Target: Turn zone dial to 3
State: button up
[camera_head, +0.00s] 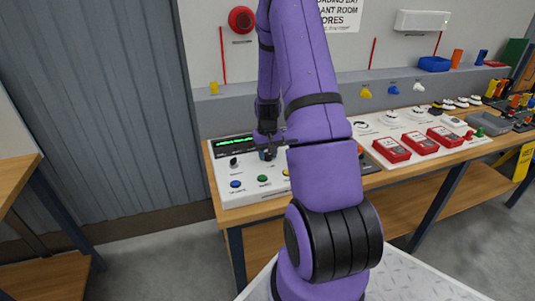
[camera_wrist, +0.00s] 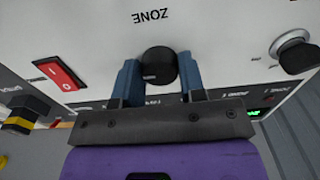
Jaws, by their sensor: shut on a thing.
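The black zone dial (camera_wrist: 157,64) shows in the wrist view below the upside-down word ZONE on the pale control panel (camera_wrist: 215,25). My gripper (camera_wrist: 159,78) has one blue finger on each side of the dial and is shut on it. The dial's pointer and the number it points to cannot be made out. In the head view my gripper (camera_head: 268,152) is down at the control panel (camera_head: 270,193), and my arm hides the panel's right part and the dial.
A red rocker switch (camera_wrist: 62,72) and another knob (camera_wrist: 297,52) flank the dial in the wrist view. The panel has a green-lit display (camera_head: 234,142), a small knob (camera_head: 234,162), and blue (camera_head: 236,184) and green (camera_head: 262,178) buttons. Red boxes (camera_head: 391,150) stand further right.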

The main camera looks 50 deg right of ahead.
aim_at(267, 154)
dwell(0.5)
jog(key=o, duration=0.9)
notch_tip(267, 154, up, 11)
jog(key=shift+f, duration=0.1)
dwell(0.4)
